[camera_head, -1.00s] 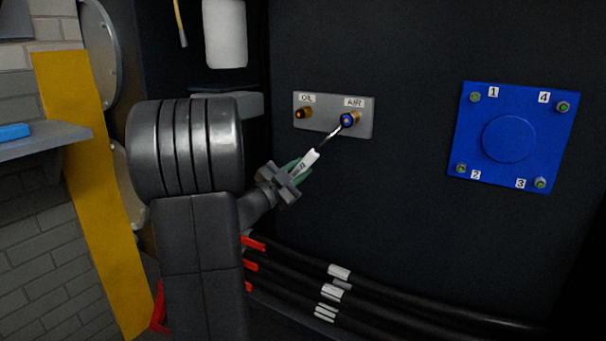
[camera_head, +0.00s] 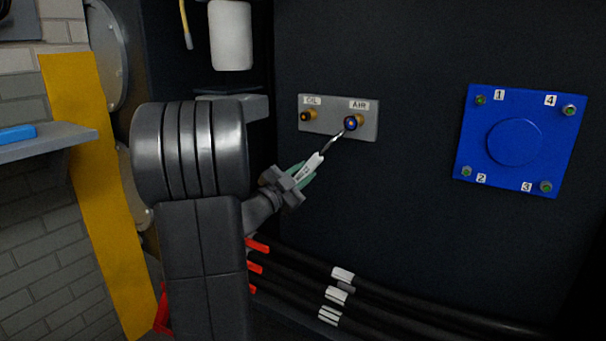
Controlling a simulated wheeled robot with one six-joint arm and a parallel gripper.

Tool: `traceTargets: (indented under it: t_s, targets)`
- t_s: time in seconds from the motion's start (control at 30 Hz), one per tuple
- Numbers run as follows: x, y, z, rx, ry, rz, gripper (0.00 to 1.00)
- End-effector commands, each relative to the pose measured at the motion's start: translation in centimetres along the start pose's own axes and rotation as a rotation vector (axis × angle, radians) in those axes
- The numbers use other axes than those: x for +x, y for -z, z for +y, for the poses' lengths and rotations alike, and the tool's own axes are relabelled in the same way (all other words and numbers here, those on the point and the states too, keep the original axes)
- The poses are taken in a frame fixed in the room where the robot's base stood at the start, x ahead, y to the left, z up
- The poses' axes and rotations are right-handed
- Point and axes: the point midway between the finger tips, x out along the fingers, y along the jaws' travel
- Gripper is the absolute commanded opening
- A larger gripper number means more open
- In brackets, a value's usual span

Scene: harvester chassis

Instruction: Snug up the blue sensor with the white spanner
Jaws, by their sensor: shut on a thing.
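The blue sensor (camera_head: 351,124) sits in the brass port under the AIR label, on a small grey plate (camera_head: 335,128) fixed to the dark chassis wall. My gripper (camera_head: 294,182) is shut on the white spanner (camera_head: 309,167), below and left of the sensor. The spanner's metal end (camera_head: 332,143) points up and right and reaches the lower left side of the sensor. I cannot tell whether its jaw is seated around the sensor or only beside it. Part of the spanner's handle is hidden in the gripper.
A brass fitting (camera_head: 308,116) under the OIL label is left of the sensor. A blue cover (camera_head: 514,144) with numbered bolts is on the wall at right. Black hoses (camera_head: 400,298) with white tags run below. A white canister (camera_head: 230,35) hangs above my arm.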

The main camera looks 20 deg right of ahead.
Motion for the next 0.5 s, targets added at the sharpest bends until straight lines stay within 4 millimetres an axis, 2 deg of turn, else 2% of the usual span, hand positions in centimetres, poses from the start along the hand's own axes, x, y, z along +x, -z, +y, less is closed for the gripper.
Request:
traceTargets:
  t_s: [0.5]
  targets:
    - [-2.2, 0.7, 0.0, 0.000, 0.000, 0.000, 0.00]
